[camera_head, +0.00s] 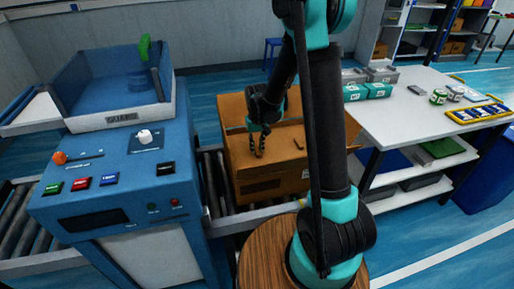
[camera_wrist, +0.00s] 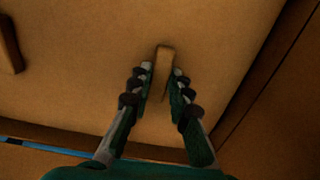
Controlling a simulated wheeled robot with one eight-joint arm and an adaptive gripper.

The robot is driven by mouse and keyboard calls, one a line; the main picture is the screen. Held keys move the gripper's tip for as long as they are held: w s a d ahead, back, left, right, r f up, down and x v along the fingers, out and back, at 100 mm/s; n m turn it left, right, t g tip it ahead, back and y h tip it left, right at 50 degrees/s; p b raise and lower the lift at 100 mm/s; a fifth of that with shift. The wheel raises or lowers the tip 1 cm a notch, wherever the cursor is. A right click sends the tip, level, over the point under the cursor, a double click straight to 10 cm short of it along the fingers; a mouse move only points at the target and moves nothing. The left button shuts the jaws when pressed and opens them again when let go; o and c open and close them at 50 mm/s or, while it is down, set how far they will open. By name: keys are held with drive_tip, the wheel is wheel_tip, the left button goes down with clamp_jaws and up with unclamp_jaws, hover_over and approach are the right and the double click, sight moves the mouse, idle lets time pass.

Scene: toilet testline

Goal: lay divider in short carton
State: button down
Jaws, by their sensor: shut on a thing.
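The short carton (camera_head: 270,184) is a brown cardboard box on the roller conveyor. The divider (camera_head: 283,137) is a flat brown sheet lying level at the carton's top, and it fills most of the wrist view (camera_wrist: 90,75). My gripper (camera_head: 259,153) points down onto it. In the wrist view my gripper (camera_wrist: 160,84) has its fingers shut on a small raised tab (camera_wrist: 164,58) of the divider. A second tab (camera_wrist: 10,46) stands free at the left. A dark gap and a brown wall run along the right. The divider's underside and its height in the carton are hidden.
A blue machine (camera_head: 125,195) with buttons and a bin stands left of the carton. A white table (camera_head: 415,105) with teal boxes (camera_head: 376,90), cans and a yellow-blue tray (camera_head: 478,113) stands right. My arm hides part of the carton's right side.

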drive_tip(key=shift+f, duration=0.3)
idle(0.4)
drive_tip(key=c, duration=1.3)
unclamp_jaws()
drive_tip(key=shift+c, duration=0.2)
